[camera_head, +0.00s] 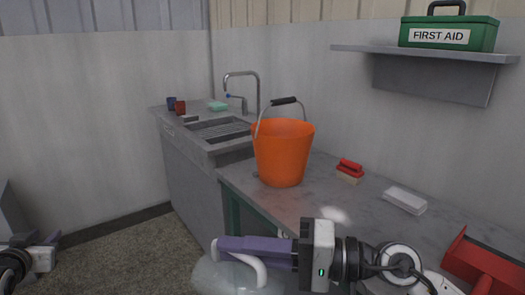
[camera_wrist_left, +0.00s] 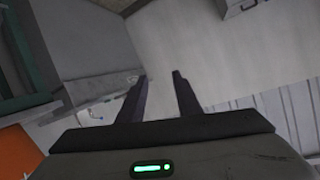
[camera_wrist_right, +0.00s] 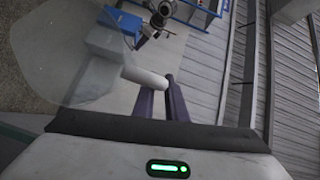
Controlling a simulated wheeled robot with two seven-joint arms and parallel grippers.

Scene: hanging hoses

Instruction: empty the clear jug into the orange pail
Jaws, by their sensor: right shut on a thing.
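The orange pail (camera_head: 283,155) stands upright on the grey counter, with its dark-gripped handle raised. My right gripper (camera_head: 228,249) is shut on the white handle of the clear jug (camera_head: 215,277), in front of the counter and nearer to me than the pail. The jug's lower part is cut off by the picture's bottom edge, and its contents cannot be made out. In the right wrist view the clear jug (camera_wrist_right: 70,55) is at the left, its handle (camera_wrist_right: 146,77) between the fingers. My left gripper (camera_head: 50,240) is at the far left; the left wrist view (camera_wrist_left: 162,78) shows its fingers apart and empty.
A sink (camera_head: 217,130) with a tap (camera_head: 257,90) lies behind the pail. A red-backed brush (camera_head: 349,171), a white block (camera_head: 405,200) and a red dustpan-like thing (camera_head: 480,262) lie along the counter (camera_head: 300,205). A shelf (camera_head: 430,53) holds a green first aid box (camera_head: 450,33).

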